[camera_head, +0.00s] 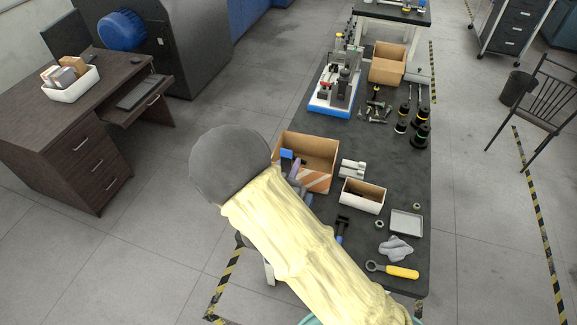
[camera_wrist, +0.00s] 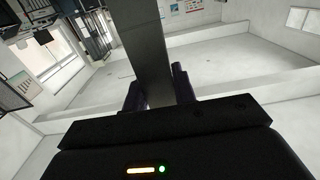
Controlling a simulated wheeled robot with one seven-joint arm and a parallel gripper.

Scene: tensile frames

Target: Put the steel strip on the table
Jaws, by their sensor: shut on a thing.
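The steel strip (camera_wrist: 149,40) is a long, flat grey bar in the wrist view. It runs from between my fingers up to the top edge of that view. My gripper (camera_wrist: 157,84) is shut on the strip, with one dark purple finger on each side of it. The table (camera_head: 398,158) is long and dark-topped and runs down the right half of the head view. My yellow-sleeved arm covers part of its near left side in that view. I cannot make out the strip or gripper clearly in the head view. The wrist view does not show the tabletop.
An open cardboard box (camera_head: 318,180), a smaller box (camera_head: 362,203), a grey tray (camera_head: 406,222), a grey cloth (camera_head: 396,248) and a yellow-handled wrench (camera_head: 402,272) occupy the near table. A blue-based machine (camera_head: 332,104) and black spools (camera_head: 421,134) stand farther back. Bare patches lie between them.

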